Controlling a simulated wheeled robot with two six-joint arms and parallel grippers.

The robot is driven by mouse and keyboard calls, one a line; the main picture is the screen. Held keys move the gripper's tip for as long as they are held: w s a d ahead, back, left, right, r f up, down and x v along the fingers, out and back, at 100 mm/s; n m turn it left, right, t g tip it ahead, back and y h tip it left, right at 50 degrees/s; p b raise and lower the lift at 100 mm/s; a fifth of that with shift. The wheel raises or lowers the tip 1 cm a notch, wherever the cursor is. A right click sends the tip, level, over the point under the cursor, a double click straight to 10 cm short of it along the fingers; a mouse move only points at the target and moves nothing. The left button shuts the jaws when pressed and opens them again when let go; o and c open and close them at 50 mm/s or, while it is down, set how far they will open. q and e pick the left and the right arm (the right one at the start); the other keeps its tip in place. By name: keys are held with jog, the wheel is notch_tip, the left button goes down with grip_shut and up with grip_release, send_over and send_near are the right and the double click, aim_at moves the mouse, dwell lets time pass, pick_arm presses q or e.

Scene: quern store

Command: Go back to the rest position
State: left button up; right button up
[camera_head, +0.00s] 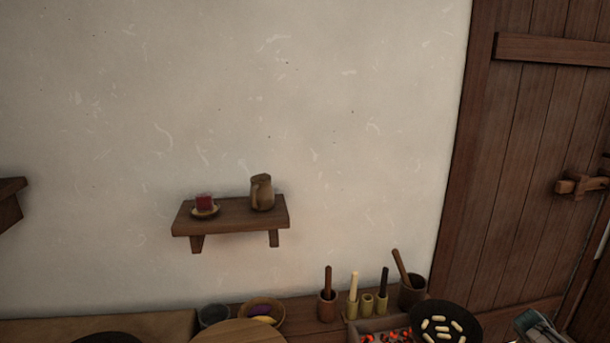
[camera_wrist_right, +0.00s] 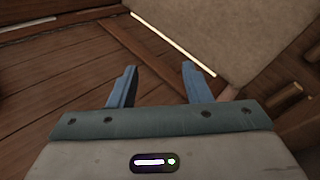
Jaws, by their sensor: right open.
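My right gripper (camera_wrist_right: 158,72) is open and empty in the right wrist view, its two blue-grey fingers apart above a wooden floor. Part of my right arm shows at the bottom right corner of the head view, beside a dark pan. My left gripper is not in view.
Below, a bench carries bowls, several pots with pestles, glowing coals (camera_head: 388,336) and a pan (camera_head: 426,317) with pale pieces. A wooden door (camera_head: 530,150) stands right.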

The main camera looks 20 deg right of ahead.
jog(key=s+d+f+n, duration=0.1)
jog(key=s+f, duration=0.2)
jog(key=s, duration=0.4)
jog(key=s+d+f+t+h, duration=0.1)
jog(key=s+d+f, duration=0.1)
jog(key=s+f, duration=0.35)
jog(key=s+d+f+n, duration=0.1)
jog(key=s+f, duration=0.1)
jog(key=s, duration=0.7)
jog(key=s+a+f+m+y, duration=0.1)
jog(key=s+a+f+y, duration=0.15)
jog(key=a+f, duration=1)
jog(key=s+a+f+m+y, duration=0.15)
jog(key=s+a+f, duration=0.25)
jog(key=a+f, duration=0.9)
jog(key=s+a+f+y, duration=0.1)
jog(key=a+f, duration=0.1)
jog(key=a, duration=1)
jog(key=s+a+f+m+y, duration=0.1)
jog(key=a+f+y, duration=0.1)
jog(key=a, duration=1)
jog(key=s+a+f+g+y, duration=0.1)
jog(key=a+f, duration=0.1)
jog(key=a, duration=1.1)
jog(key=shift+s+f, duration=0.2)
jog(key=shift+f, duration=0.2)
jog(key=shift+m, duration=0.25)
